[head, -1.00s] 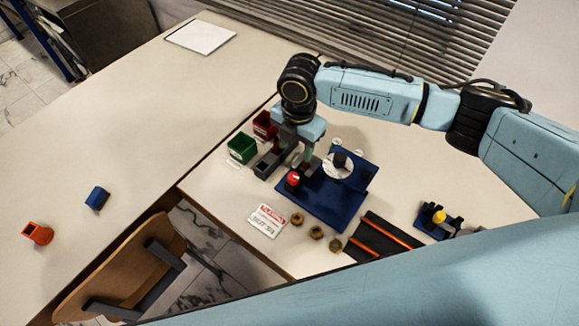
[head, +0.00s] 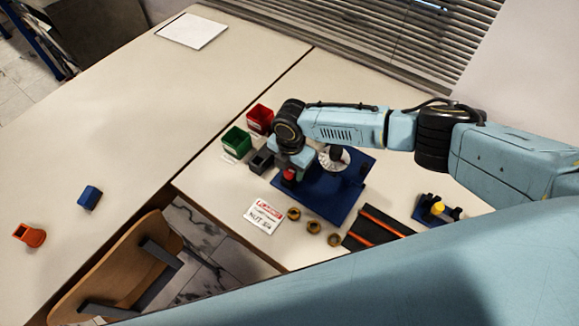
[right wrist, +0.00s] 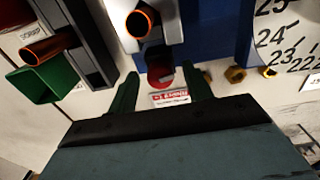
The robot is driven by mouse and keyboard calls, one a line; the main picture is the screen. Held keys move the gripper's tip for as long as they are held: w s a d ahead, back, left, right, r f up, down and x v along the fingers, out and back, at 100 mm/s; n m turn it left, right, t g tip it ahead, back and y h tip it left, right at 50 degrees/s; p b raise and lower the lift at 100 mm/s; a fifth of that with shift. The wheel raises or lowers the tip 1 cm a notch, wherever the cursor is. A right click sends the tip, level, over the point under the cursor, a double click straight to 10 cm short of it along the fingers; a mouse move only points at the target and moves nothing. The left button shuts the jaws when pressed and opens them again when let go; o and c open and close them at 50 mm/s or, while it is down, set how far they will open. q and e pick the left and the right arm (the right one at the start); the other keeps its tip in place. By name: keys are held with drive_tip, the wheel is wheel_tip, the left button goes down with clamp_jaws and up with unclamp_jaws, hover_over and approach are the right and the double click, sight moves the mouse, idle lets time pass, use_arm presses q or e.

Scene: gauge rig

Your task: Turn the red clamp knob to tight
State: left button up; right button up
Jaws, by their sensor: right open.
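The red clamp knob (head: 289,174) sits at the left edge of the blue base plate (head: 325,203), partly covered by my right gripper (head: 291,168). In the right wrist view the red knob (right wrist: 160,74) lies just beyond and between the two spread green fingertips of my gripper (right wrist: 162,88). I see no clear contact with it. The white round dial (head: 333,160) stands on the plate to the right, partly behind a dark part. A numbered scale (right wrist: 285,38) shows in the right wrist view. My left gripper is out of view.
Green (head: 236,141) and red (head: 260,118) bins and a grey holder (head: 262,160) stand left of the plate. The left tabletop is largely clear.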

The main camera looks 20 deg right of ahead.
sight(291, 171)
drive_tip(key=c, duration=0.9)
drive_tip(key=shift+s+a+m+p, duration=0.1)
drive_tip(key=shift+m+p, duration=0.3)
drive_tip(key=shift+m, duration=0.2)
drive_tip(key=shift+c, duration=0.3)
drive_tip(key=shift+m, duration=0.4)
drive_tip(key=o, duration=1)
drive_tip(key=shift+c, duration=0.2)
wheel_tip(291, 171, up, 13)
drive_tip(key=p, duration=0.1)
drive_tip(key=shift+r, duration=0.15)
